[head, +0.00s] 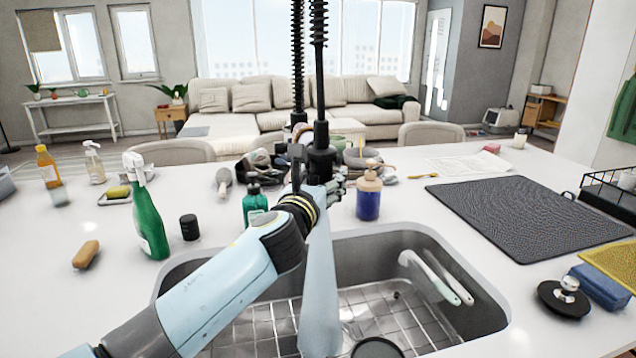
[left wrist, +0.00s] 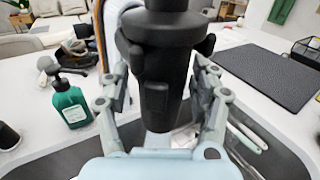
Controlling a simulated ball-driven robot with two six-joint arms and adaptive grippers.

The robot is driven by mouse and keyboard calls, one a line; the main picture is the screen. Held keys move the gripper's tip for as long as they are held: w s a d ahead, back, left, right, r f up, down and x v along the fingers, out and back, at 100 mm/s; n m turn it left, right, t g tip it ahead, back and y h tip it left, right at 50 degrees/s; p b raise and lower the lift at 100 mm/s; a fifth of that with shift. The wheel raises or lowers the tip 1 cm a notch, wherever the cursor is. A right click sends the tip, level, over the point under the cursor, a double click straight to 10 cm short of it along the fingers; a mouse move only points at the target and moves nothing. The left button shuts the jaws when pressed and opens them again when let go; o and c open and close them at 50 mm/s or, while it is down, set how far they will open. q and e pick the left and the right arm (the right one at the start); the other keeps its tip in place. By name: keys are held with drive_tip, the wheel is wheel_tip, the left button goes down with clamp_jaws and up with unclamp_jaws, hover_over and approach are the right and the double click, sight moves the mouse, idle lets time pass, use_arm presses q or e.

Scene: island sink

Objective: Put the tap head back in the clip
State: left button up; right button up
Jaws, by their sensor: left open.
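The black tap head (head: 320,162) hangs upright at the lower end of a black spring hose, above the back edge of the sink. It fills the middle of the left wrist view (left wrist: 155,85). My left gripper (head: 325,183) is at the tap head, with one finger on each side of it. In the left wrist view my left gripper (left wrist: 162,103) is open around the black body, and I cannot tell whether the fingers touch it. The clip cannot be made out clearly behind the gripper and hose. My right gripper is not in view.
The sink (head: 440,290) holds a wire rack and white-handled brushes. A green soap bottle (head: 255,204) and a blue pump bottle (head: 368,196) stand close on either side of the gripper. A green spray bottle (head: 147,215) stands left. A dark mat (head: 525,215) lies right.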

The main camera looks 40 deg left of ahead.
use_arm(q)
drive_tip(key=b+v, duration=0.1)
drive_tip(key=v, duration=1.1)
